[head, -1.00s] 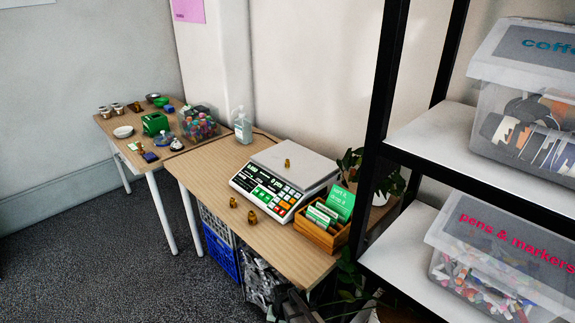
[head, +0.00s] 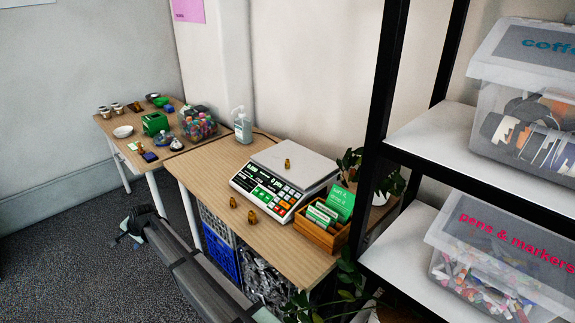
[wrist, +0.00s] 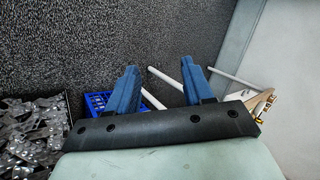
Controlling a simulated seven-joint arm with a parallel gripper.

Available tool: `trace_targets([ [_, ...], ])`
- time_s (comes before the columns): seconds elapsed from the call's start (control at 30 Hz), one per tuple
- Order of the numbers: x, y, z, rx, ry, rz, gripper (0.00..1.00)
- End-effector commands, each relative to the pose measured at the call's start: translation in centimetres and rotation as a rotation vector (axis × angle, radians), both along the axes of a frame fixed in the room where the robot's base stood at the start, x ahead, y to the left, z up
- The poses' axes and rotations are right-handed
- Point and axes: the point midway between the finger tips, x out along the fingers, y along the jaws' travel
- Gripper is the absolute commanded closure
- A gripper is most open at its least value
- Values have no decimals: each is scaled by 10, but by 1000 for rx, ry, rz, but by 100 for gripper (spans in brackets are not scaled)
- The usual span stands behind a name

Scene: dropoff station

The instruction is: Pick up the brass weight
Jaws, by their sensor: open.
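Three small brass weights show in the head view. One brass weight (head: 287,163) stands on the pan of the counting scale (head: 296,171). Another brass weight (head: 233,202) and a third brass weight (head: 251,217) stand on the wooden table (head: 204,165) in front of the scale. My gripper (head: 122,238) is left of this table, low over the carpet and well away from the weights. In the wrist view my gripper (wrist: 159,72) has its two blue fingers apart with nothing between them. No weight can be made out in the wrist view.
My arm stretches along the table's front, beside a blue crate (head: 222,253). A wooden card box (head: 319,235) stands right of the scale. A pump bottle (head: 242,127) stands behind. A second table (head: 114,124) holds many objects. A black shelf (head: 470,140) fills the right side.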

Motion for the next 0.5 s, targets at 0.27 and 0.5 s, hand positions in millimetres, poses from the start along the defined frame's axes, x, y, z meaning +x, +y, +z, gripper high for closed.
trace_targets([
  [0.27, 10, 58, 73, 71, 16, -35, 49],
  [0.5, 59, 47, 122, 58, 51, -106, 49],
])
